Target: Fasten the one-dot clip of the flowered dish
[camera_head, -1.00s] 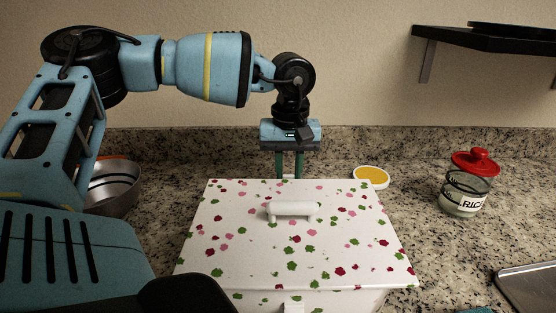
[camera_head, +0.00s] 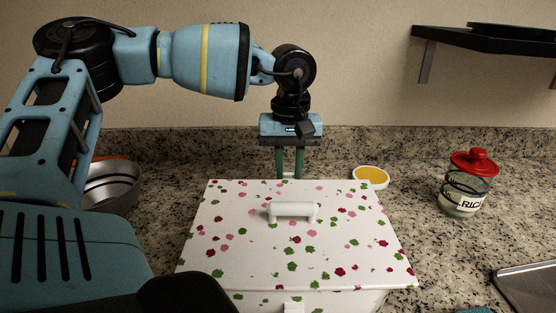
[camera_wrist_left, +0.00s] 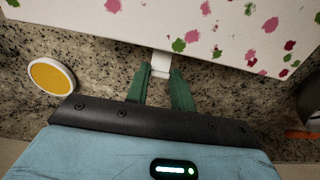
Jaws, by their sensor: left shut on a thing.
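The flowered dish is a white rectangular dish with pink, red and green blotches. Its lid (camera_head: 245,235) lies on top and has a white handle (camera_head: 292,210). My left gripper (camera_head: 289,176) is behind the dish's far edge, fingers pointing down. In the left wrist view its green fingers (camera_wrist_left: 160,90) are shut on a white clip (camera_wrist_left: 161,64) at the dish's edge. No dots on this clip can be made out. Another white clip (camera_head: 293,307) shows at the near side, cut by the picture's bottom edge. My right gripper is not in view.
A white bowl with yellow contents (camera_head: 371,177) stands behind the dish at right. A red-lidded rice jar (camera_head: 466,188) is further right, a metal tray (camera_head: 530,285) at front right. A metal bowl (camera_head: 112,188) sits at left behind my arm. A dark shelf (camera_head: 490,38) hangs upper right.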

